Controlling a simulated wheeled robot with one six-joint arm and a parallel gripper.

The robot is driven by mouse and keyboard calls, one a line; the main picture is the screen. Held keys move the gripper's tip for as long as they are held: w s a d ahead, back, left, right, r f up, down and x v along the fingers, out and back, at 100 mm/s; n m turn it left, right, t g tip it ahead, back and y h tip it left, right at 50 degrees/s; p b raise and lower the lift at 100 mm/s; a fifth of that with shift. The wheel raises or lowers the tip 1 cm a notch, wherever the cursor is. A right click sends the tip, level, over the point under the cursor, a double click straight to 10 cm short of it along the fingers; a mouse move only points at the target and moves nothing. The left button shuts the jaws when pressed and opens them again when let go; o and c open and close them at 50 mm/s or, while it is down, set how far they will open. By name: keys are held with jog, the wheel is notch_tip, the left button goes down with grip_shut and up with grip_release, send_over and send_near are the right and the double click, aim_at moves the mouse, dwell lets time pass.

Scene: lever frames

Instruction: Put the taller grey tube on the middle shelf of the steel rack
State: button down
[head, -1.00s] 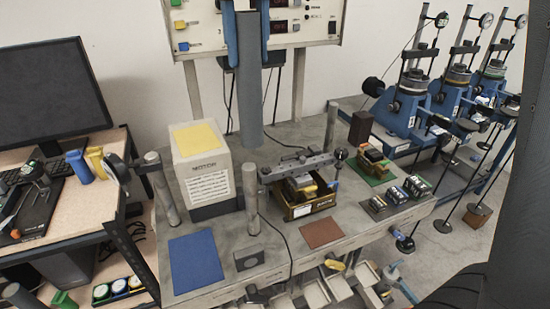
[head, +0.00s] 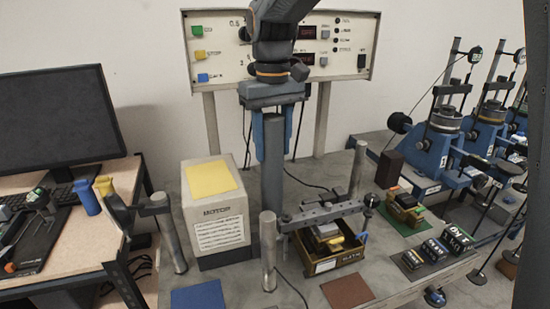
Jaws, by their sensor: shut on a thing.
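My gripper (head: 272,145) is upright near the top middle of the head view, its two blue fingers shut on a long grey tube (head: 273,190). The tube hangs vertically below the jaws, in front of the panel and between the motor box and the lever bar. Its lower end comes close to the bench posts in the picture; I cannot tell whether it touches anything. No steel rack with a middle shelf can be made out, and I see no second loose tube to compare with.
A grey motor box (head: 214,215) with a yellow top stands left of the tube. A lever bar (head: 320,215) on grey posts crosses a yellow-and-black tray (head: 335,259). A control panel (head: 225,50) stands behind. A monitor (head: 60,120) is at left; blue lever frames (head: 435,150) are at right.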

aim_at(273, 159)
jog(key=shift+f+p, duration=0.55)
jog(key=shift+f, duration=1.35)
jog(key=c, duration=1)
grip_release()
